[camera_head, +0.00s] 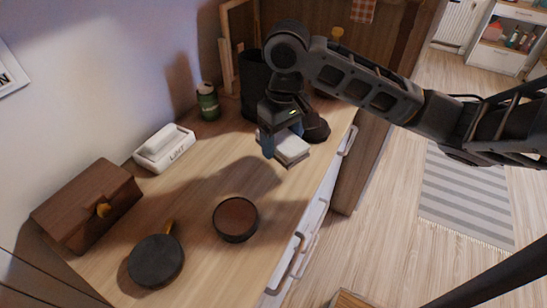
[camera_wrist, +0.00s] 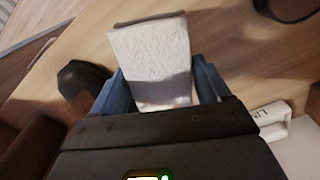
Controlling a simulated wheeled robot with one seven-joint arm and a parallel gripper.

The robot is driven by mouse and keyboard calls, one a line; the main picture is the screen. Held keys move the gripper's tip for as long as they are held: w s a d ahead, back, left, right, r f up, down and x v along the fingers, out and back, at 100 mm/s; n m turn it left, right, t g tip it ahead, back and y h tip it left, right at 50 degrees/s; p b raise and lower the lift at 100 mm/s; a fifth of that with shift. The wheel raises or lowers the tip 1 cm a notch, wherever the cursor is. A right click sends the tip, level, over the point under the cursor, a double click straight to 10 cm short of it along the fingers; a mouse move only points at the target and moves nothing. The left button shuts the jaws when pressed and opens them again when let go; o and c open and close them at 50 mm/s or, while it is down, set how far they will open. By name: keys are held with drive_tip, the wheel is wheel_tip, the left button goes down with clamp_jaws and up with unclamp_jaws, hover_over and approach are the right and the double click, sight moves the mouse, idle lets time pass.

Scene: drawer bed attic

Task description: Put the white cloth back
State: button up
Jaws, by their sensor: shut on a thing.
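The white cloth (camera_head: 291,148) looks like a thick folded block and is over the wooden counter, towards its far end. My gripper (camera_head: 282,139) points down with blue fingers on either side of the cloth and is shut on it. In the wrist view the cloth (camera_wrist: 152,50) sits between the two fingers and extends beyond them. I cannot tell whether its underside touches the counter. The gripper hides part of it in the head view.
A dark rounded object (camera_head: 316,127) stands close beside the cloth. A white lettered dish (camera_head: 165,150), green can (camera_head: 208,104), brown bowl (camera_head: 235,218), black pan (camera_head: 155,260) and wooden box (camera_head: 85,205) stand on the counter (camera_head: 195,200). Drawer fronts line its right edge.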

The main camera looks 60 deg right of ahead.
sight(274, 170)
drive_tip(key=shift+w+a+f, duration=0.2)
drive_tip(key=shift+a+f, duration=0.2)
drive_tip(key=shift+a, duration=0.15)
drive_tip(key=shift+w+a+f, duration=0.2)
drive_tip(key=shift+a+f, duration=0.15)
drive_tip(key=shift+a, duration=0.15)
drive_tip(key=shift+f, duration=1.9)
drive_tip(key=shift+f, duration=0.1)
drive_tip(key=o, duration=0.9)
wheel_tip(274, 170, up, 12)
drive_tip(key=shift+s+r+p, duration=0.1)
drive_tip(key=shift+p, duration=0.5)
